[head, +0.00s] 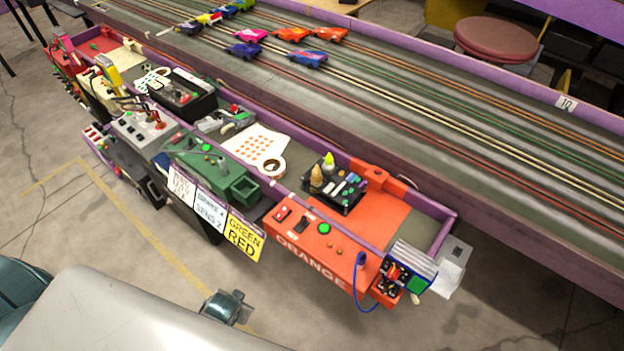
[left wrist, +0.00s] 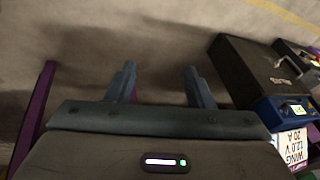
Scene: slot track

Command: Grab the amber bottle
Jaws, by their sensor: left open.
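The amber bottle (head: 317,176) is a small tan-amber bottle with a pointed top. It stands upright on a black tray (head: 345,197) at the orange station in the head view. A yellow-green-topped bottle (head: 328,162) stands close beside it. My left gripper (left wrist: 160,85) shows in the left wrist view, with two blue fingers apart and nothing between them. It is over bare floor, away from the bottle, which is not in that view. I cannot make out the left gripper's fingers in the head view. My right gripper is not in view.
The orange station (head: 315,240) has buttons and a blue cable. A green station (head: 205,165) and hanging signs (head: 243,237) are to its left. The slot track (head: 400,105) with several toy cars runs behind. In the left wrist view, a black box (left wrist: 255,70) is at right.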

